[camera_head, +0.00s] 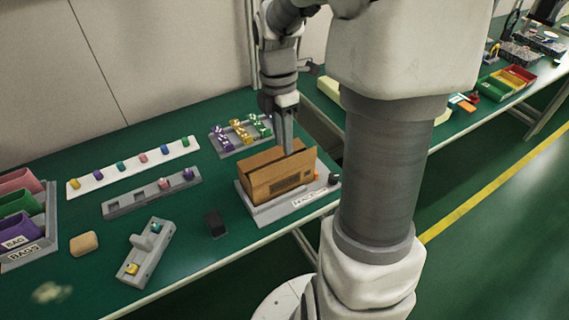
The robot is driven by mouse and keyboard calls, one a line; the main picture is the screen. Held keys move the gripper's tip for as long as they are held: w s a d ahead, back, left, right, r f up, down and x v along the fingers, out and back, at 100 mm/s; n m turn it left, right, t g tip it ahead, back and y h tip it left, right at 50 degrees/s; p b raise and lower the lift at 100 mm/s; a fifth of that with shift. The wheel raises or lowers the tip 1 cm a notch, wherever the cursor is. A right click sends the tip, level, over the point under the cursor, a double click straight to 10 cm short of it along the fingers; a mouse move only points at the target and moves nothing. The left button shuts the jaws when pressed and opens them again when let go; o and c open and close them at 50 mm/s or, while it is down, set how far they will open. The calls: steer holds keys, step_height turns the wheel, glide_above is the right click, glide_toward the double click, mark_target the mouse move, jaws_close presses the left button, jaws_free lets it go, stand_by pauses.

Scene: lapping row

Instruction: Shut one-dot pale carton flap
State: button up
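A tan-brown carton (278,181) stands on a grey base plate (257,213) with a white label, near the front edge of the green bench. Its front side bears a dark printed patch; I cannot make out a single dot. Its top shows a dark gap between raised brown panels, and I cannot tell how far each flap is folded. My gripper (287,149) points down at the carton's top from behind. Its fingertips are at or just above the top edge, and contact is unclear. The fingers overlap in this view, so their opening is hidden.
A small black block (215,223) and a grey fixture (146,252) lie left of the carton. A rack of coloured parts (240,133) stands behind it. Strips with coloured pieces (134,167), a tan block (84,244) and bins (22,228) are farther left. Green bench shows between them.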

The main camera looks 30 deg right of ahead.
mark_target(285, 161)
steer(key=f, duration=0.2)
steer(key=f+b, duration=0.1)
steer(key=f, duration=0.3)
steer(key=shift+s+f, duration=0.3)
steer(key=shift+s, duration=0.05)
jaws_close()
stand_by(1.1)
